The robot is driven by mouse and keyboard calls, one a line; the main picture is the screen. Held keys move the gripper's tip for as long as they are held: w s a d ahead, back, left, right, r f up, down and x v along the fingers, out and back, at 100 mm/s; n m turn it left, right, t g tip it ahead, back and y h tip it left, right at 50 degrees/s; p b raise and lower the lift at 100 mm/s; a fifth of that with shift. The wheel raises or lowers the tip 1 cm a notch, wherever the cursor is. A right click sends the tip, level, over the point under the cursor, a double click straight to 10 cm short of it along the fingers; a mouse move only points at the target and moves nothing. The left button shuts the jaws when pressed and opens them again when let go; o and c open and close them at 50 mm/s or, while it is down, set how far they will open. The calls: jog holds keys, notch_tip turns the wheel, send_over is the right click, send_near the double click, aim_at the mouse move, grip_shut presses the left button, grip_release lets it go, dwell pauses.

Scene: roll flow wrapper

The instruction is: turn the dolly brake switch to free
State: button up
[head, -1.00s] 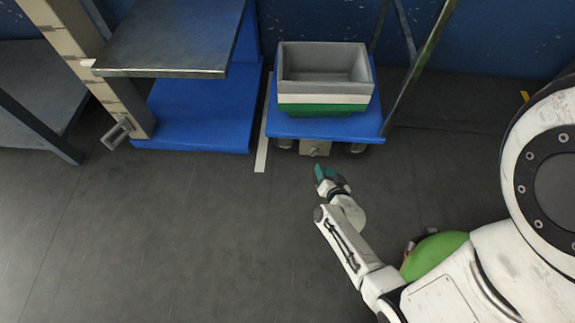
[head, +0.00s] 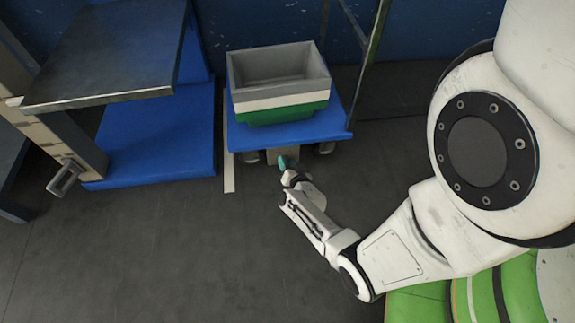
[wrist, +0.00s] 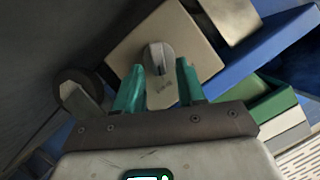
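The dolly (head: 300,134) has a blue deck and stands by the back wall. Under its front edge is a beige box (wrist: 125,48), partly hidden by my gripper in the head view. On the box face is the brake switch (wrist: 158,57), a round grey knob with a light raised bar, seen in the wrist view. Small marks below it are unreadable. My gripper (wrist: 160,65) has teal fingers spread apart, with the knob showing between and just beyond the tips. I cannot tell whether they touch it. In the head view my gripper (head: 284,162) is at the box.
Stacked grey, white and green crates (head: 283,101) sit on the dolly. Dolly wheels (head: 324,148) flank the box. A machine with a blue base (head: 160,145) and a crank handle (head: 65,178) stands left. The grey floor in front is open.

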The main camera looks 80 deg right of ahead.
jog(key=shift+w+d+f, duration=0.1)
jog(key=shift+w+d, duration=0.05)
jog(key=shift+d, duration=0.05)
jog(key=shift+c, duration=0.3)
grip_shut()
